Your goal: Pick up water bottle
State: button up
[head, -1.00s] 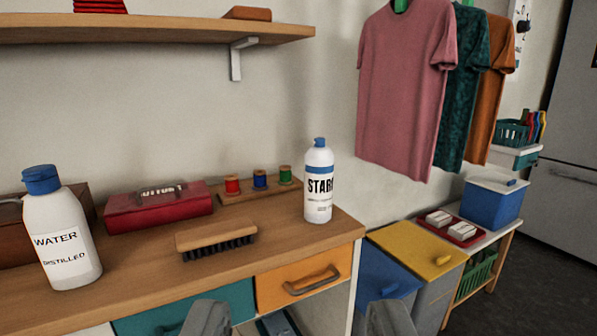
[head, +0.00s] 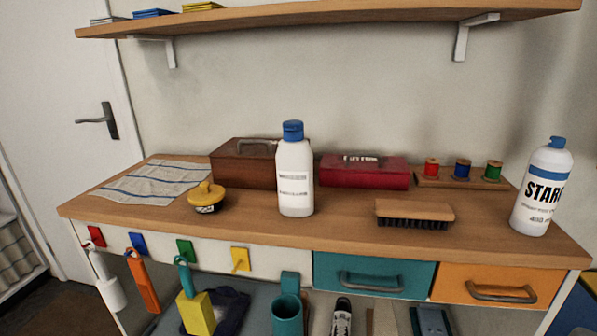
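The water bottle (head: 295,190) is white with a blue cap. It stands upright on the wooden worktop (head: 250,230), near the middle of the head view. Its label is too blurred to read now, but it read "WATER DISTILLED" in the earlier frame. Nothing is touching its front. My gripper does not show in the head view now, so its opening cannot be seen.
A brown box (head: 240,165) and a red case (head: 365,172) stand behind the bottle. A yellow-topped item (head: 206,195) is to its left. A brush (head: 415,212) and a starch bottle (head: 542,190) are to its right. A shelf (head: 330,25) hangs above.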

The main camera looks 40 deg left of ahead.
aim_at(294, 155)
jog(key=j+u, duration=0.15)
jog(key=j, duration=0.3)
jog(key=i+j+u, duration=0.15)
jog(key=j, duration=0.25)
jog(key=i+j+u, duration=0.15)
jog(key=j, duration=0.25)
